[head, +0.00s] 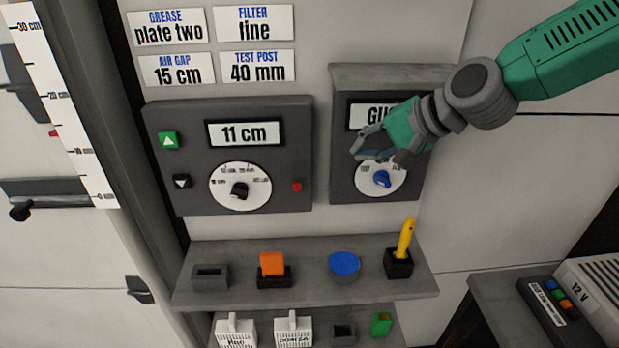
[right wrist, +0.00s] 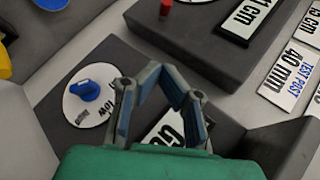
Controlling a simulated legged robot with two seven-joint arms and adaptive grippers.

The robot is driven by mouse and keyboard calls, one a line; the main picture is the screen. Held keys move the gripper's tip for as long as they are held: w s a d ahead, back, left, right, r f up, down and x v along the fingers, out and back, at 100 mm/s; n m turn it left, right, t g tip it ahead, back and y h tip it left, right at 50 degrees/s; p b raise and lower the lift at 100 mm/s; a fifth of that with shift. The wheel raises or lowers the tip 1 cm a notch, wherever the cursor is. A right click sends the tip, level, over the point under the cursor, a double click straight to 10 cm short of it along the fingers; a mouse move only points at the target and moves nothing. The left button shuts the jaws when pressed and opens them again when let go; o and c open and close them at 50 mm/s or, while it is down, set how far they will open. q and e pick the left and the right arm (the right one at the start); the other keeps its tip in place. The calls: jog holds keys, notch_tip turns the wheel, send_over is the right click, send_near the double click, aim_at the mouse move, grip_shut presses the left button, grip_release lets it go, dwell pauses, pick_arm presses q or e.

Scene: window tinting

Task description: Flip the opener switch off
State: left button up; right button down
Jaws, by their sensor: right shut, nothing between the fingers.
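A dark grey panel (head: 340,185) at centre right carries a partly covered label starting "GU" (head: 362,116) and a white round dial with a blue knob (head: 381,179). I cannot read the word opener anywhere. My right gripper (head: 362,148) is shut and empty, in front of this panel, above and left of the blue knob in the head view. In the right wrist view the shut fingers (right wrist: 160,74) are over the panel, right of the blue knob (right wrist: 86,91) and apart from it in the picture. My left gripper is not in view.
Left of it stands a panel with an "11 cm" display (head: 244,133), black knob (head: 239,190), red button (head: 297,186) and arrow buttons. Below is a shelf (head: 310,290) with an orange block (head: 271,263), blue disc (head: 344,263) and yellow-handled tool (head: 405,238). A 12 V box (head: 595,290) stands lower right.

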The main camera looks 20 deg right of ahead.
aim_at(300, 182)
jog(key=shift+a, duration=0.1)
jog(key=x, duration=1)
jog(key=shift+p, duration=0.4)
jog(key=a+f, duration=0.2)
jog(key=a, duration=0.1)
jog(key=shift+s+a+p, duration=0.1)
jog(key=shift+a+p, duration=0.15)
jog(key=shift+p, duration=0.1)
jog(key=shift+d, duration=0.1)
